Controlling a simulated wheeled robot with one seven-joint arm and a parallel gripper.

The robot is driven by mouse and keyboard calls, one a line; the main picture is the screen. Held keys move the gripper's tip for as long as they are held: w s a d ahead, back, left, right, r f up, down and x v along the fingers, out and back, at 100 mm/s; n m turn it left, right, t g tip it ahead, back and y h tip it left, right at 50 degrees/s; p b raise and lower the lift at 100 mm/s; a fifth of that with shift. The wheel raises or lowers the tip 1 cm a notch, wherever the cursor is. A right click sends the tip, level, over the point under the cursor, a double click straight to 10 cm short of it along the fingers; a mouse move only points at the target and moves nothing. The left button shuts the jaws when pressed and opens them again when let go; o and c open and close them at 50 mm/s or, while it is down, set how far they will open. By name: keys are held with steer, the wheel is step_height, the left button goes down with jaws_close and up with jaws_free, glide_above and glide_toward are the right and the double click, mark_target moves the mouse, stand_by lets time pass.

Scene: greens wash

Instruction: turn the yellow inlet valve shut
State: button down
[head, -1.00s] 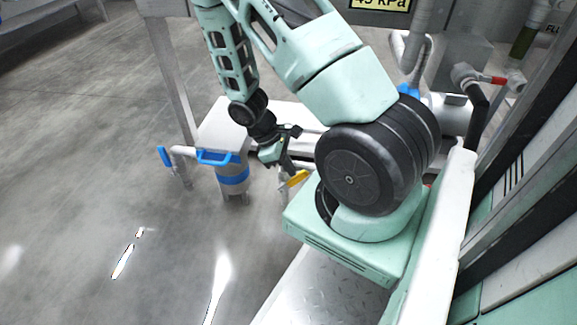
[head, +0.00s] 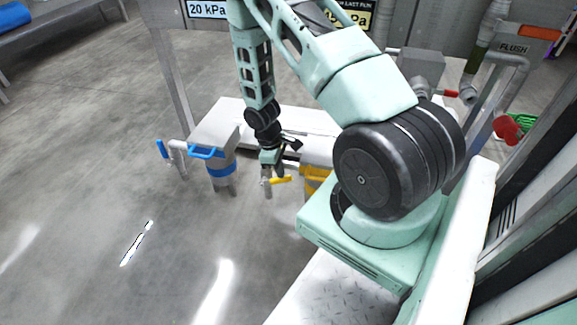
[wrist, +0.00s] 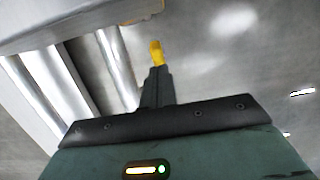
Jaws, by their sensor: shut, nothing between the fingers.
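The yellow valve handle (head: 281,180) sits on a short grey pipe beside the yellow-banded canister (head: 313,183), low and near the middle of the head view. It lies nearly level, its free end toward the canister. My gripper (head: 277,169) points down right at the handle, fingers shut with nothing between them. In the wrist view the shut fingers (wrist: 157,85) appear as one dark block, and the yellow handle (wrist: 156,52) shows just beyond their tips. I cannot tell whether they touch. The handle's pivot is hidden there.
A blue-banded canister (head: 220,170) and a blue valve handle (head: 162,149) stand to the left. A white bench top (head: 290,121) lies behind my gripper. A red valve (head: 507,129) is far right. The floor on the left is open.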

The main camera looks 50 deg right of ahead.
mark_target(289, 175)
steer(key=shift+s+d+f+p, duration=0.35)
steer(key=shift+s+f+p, duration=0.3)
steer(key=shift+s+p, duration=0.2)
steer(key=shift+s+d+f+p, duration=0.15)
steer(key=shift+s+f+p, duration=0.15)
steer(key=shift+f, duration=0.15)
steer(key=shift+s+d+f+p, duration=0.15)
steer(key=shift+s+f+p, duration=0.1)
steer(key=shift+f, duration=0.3)
steer(key=p+v, duration=0.8)
steer(key=v, duration=0.9)
steer(key=f+m+b, duration=0.3)
steer(key=f+m, duration=0.2)
steer(key=m, duration=0.1)
steer(key=s+f+m+b, duration=0.1)
steer(key=f+m+b, duration=0.3)
steer(key=f+m, duration=0.2)
steer(key=d+f+m+b, duration=0.1)
steer(key=f+m+b, duration=0.3)
steer(key=f+m, duration=0.1)
steer(key=shift+s+f+m+t, duration=0.25)
steer(key=shift+f+m+t, duration=0.15)
steer(key=shift+m, duration=0.2)
